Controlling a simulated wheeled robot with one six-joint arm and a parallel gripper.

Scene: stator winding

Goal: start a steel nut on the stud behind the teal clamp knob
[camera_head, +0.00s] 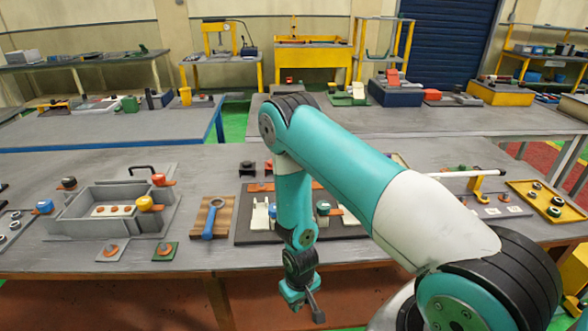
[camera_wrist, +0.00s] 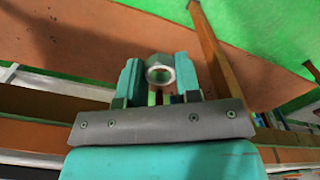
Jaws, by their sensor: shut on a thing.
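My gripper (camera_head: 303,300) hangs low in front of the workbench's front edge in the head view. In the wrist view my gripper (camera_wrist: 159,67) has its two teal fingers shut on a steel nut (camera_wrist: 161,58), with the nut's hole facing the camera. A knob with a teal-green top (camera_head: 323,207) stands on the dark fixture plate (camera_head: 250,231), just right of my forearm. It looks like the teal clamp knob. The stud behind it cannot be made out, and my arm hides part of the plate.
A yellow tray (camera_head: 573,212) with several nuts lies at the right. A grey box fixture (camera_head: 78,220) with coloured knobs stands at the left. A wooden board with a blue-handled tool (camera_head: 209,224) lies left of the dark plate. The space around my gripper looks free.

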